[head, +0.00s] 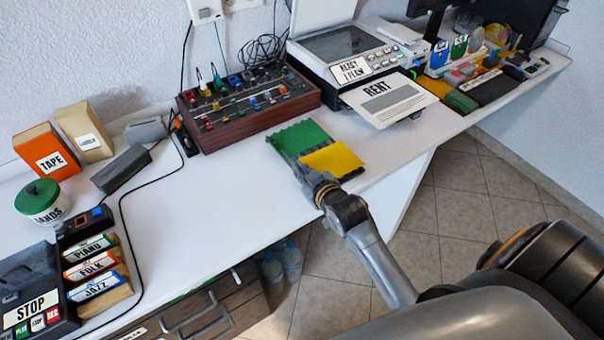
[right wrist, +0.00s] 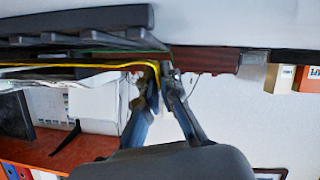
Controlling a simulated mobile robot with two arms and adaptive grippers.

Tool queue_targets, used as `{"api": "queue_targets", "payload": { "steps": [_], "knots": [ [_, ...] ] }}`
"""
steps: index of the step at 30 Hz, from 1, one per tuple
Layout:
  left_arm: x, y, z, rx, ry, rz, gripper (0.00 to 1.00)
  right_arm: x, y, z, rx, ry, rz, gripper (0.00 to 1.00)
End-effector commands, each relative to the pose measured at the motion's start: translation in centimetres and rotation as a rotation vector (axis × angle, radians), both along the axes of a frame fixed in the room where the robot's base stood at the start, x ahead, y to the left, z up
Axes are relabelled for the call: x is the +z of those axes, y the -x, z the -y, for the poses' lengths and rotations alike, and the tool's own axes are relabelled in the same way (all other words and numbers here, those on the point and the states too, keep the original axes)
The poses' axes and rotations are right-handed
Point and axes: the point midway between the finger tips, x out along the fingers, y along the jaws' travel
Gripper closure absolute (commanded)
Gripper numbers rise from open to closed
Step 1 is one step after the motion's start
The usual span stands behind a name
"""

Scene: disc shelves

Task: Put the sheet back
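A thin yellow sheet (head: 333,160) is at the front edge of the white table, beside and partly over a green piece (head: 300,137). I cannot tell whether the two are joined. My right gripper (head: 318,186) is at the yellow sheet's near left corner. In the right wrist view the yellow sheet (right wrist: 95,66) shows edge-on, and its end runs in between my fingertips (right wrist: 163,76), which are closed together on it. A white sheet marked RENT (head: 392,100) lies at the front of the printer (head: 345,55). My left gripper is out of view.
A wooden mixer (head: 250,112) with knobs stands behind the green piece. Flat yellow, green and black items (head: 462,100) lie right of the printer. Boxes, a jar (head: 42,203) and a cable crowd the left. The table's middle left (head: 215,205) is clear.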

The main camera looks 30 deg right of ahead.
Motion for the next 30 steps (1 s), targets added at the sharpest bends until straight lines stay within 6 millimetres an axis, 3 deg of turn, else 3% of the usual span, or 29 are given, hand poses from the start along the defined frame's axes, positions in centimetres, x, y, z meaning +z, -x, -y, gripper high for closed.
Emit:
{"api": "queue_targets", "payload": {
  "steps": [3,11,15,16,25,30],
  "knots": [
    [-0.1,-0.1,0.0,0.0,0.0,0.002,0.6,-1.1,0.0,0.0,0.0,-0.001,0.001,1.0],
    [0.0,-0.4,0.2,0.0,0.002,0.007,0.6,-1.2,0.0,0.0,0.0,0.0,0.001,1.0],
    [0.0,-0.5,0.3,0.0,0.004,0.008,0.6,-1.2,0.0,0.0,0.0,0.0,0.001,0.73],
    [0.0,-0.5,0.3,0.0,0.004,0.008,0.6,-1.2,0.0,0.0,0.0,0.0,0.001,0.72],
    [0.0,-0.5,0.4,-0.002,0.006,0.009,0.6,-1.1,0.1,0.0,0.0,0.0,0.001,0.72],
    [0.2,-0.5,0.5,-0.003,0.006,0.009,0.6,-0.5,1.9,-0.1,0.0,0.0,0.0,0.72]
  ]
}}
